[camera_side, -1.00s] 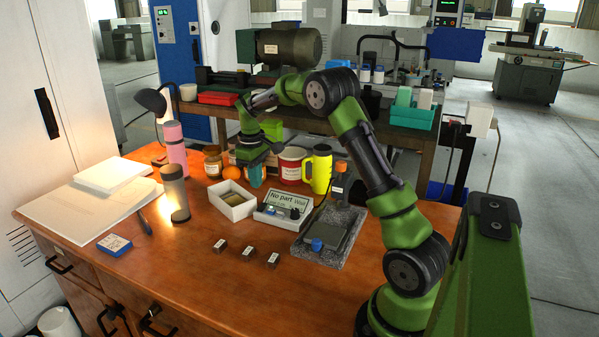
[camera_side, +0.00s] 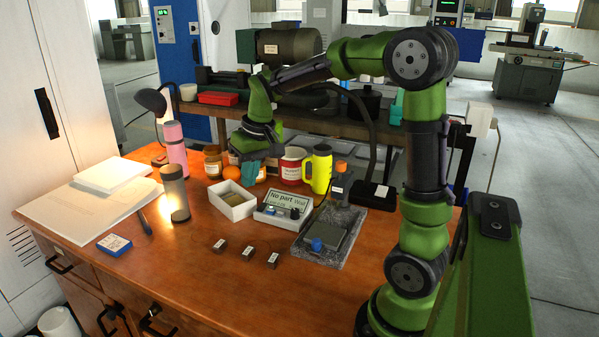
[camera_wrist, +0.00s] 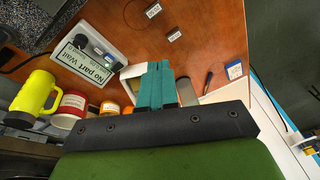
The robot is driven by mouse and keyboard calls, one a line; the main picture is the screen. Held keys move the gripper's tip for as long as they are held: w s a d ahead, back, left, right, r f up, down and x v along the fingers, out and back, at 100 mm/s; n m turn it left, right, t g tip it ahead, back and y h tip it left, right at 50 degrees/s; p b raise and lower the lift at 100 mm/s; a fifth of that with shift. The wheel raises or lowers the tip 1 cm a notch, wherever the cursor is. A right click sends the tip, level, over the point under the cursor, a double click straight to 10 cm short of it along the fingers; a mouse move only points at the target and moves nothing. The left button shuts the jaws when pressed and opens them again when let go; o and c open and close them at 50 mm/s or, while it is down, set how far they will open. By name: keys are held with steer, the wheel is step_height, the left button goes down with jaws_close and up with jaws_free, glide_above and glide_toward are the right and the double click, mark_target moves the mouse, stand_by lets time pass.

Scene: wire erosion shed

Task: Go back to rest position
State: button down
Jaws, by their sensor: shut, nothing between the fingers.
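My gripper (camera_side: 250,172) is at the far side of the wooden table (camera_side: 180,270), just behind and above the white open box (camera_side: 233,203). Its teal fingers are together and hold nothing. In the wrist view the closed fingers (camera_wrist: 155,80) reach over part of the white box and hide some of it. My arm is bent, with its elbow high at the right of the side view.
The "No part" box (camera_side: 283,210), yellow mug (camera_side: 318,172), red-and-white mug (camera_side: 291,165), a granite stand (camera_side: 330,240) and a grey cylinder (camera_side: 175,195) surround the gripper. Several small metal blocks (camera_side: 247,253) lie in front. The table's front is mostly clear.

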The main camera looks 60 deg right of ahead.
steer(key=s+a+r+t+y, duration=0.1)
steer(key=s+a+t, duration=0.3)
steer(key=s+a, duration=0.9)
steer(key=shift+s+r+y, duration=0.3)
steer(key=shift+s+r, duration=0.25)
steer(key=shift+r, duration=0.3)
steer(key=c, duration=1.7)
jaws_free()
steer(key=shift+a+r, duration=0.15)
steer(key=shift+r, duration=0.1)
steer(key=o, duration=0.3)
steer(key=shift+w+f, duration=0.1)
steer(key=shift+f, duration=0.2)
steer(key=o, duration=1.4)
steer(key=w+d+f+n+g+h, duration=0.1)
steer(key=w+d+f+g, duration=0.3)
steer(key=w+d, duration=0.4)
steer(key=w, duration=0.3)
steer(key=shift+w+f+g, duration=0.25)
steer(key=shift+f+g, duration=0.1)
steer(key=shift+g, duration=0.05)
steer(key=w+d+f+n+g, duration=0.1)
steer(key=w+d+n+g, duration=0.1)
steer(key=w+d+n, duration=0.2)
steer(key=shift+h, duration=0.4)
step_height(320, 180, down, 10)
steer(key=shift+w, duration=0.1)
steer(key=shift+r, duration=0.1)
